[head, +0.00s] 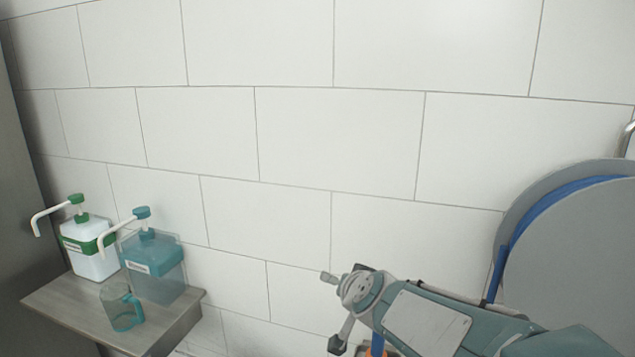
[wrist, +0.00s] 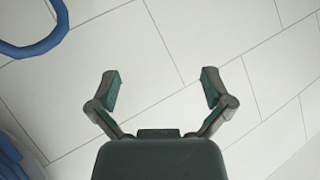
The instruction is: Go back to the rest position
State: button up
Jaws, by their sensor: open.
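My gripper (wrist: 160,90) is open and empty in the wrist view, its two fingers spread apart with the tiled wall behind them. In the head view my arm reaches in from the lower right, and its end is near the bottom centre, partly cut off by the frame edge. A teal-tinted clear cup (head: 122,307) stands upright on the grey shelf (head: 75,312) at the lower left. My arm is well to the right of the cup and apart from it.
A teal pump dispenser (head: 155,268) and a white dispenser with a green pump (head: 88,250) stand behind the cup. A grey reel with a blue hose (head: 575,245) is at the right. The white tiled wall (head: 300,130) fills the background. Space between shelf and arm is clear.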

jog(key=s+d+f+n+g+h, duration=0.1)
jog(key=s+d+g, duration=0.2)
jog(key=s, duration=1)
jog(key=s+d+f+n+g+h, duration=0.1)
jog(key=s+d+f+n+g, duration=0.1)
jog(key=s+d, duration=0.5)
jog(key=s+g, duration=0.1)
jog(key=s, duration=0.5)
jog(key=shift+d+f+h, duration=0.2)
jog(key=shift+f+h, duration=0.05)
jog(key=shift+h, duration=0.05)
jog(key=shift+c, duration=0.3)
